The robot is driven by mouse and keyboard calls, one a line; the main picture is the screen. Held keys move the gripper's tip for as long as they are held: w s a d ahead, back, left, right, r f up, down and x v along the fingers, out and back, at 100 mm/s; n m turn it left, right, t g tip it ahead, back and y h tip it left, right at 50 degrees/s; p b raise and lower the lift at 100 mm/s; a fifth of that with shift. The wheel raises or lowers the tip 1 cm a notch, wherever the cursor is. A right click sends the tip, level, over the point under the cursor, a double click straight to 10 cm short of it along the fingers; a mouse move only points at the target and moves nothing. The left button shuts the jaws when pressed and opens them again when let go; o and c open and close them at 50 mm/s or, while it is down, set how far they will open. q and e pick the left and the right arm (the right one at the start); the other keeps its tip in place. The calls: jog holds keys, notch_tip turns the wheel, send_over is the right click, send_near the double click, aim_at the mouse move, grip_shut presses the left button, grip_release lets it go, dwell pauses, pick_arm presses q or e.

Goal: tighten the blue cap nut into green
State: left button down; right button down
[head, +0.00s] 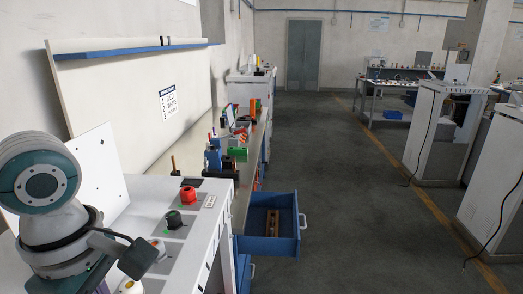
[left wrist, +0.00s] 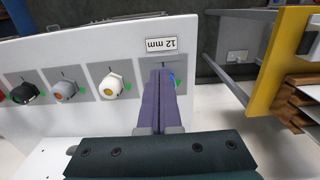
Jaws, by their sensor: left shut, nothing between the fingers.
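My left gripper (left wrist: 162,74) is shut, its two purple fingers together and empty, in front of the last station on the white panel (left wrist: 40,62). Behind the fingertips a small bit of the blue cap nut (left wrist: 171,77) shows at their right side; the rest is hidden. A green mark (left wrist: 179,84) shows just right of it. I cannot tell whether the fingers touch the nut or where its pointer stands. In the head view my left arm comes in at the lower left, and the blue nut is not visible. My right gripper is not in view.
Beside it sit a white nut with yellow centre (left wrist: 112,85), a grey one with orange (left wrist: 65,90) and a black one (left wrist: 25,92). A red nut (head: 188,195) is farthest. A 12 mm label (left wrist: 171,44) is near the fingertips. A blue drawer (head: 285,245) stands open.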

pick_arm(q)
notch_tip(320, 180, down, 2)
jog(key=shift+f+b, duration=0.15)
jog(key=shift+b, duration=0.25)
jog(key=shift+a+p, duration=0.4)
dwell(0.6)
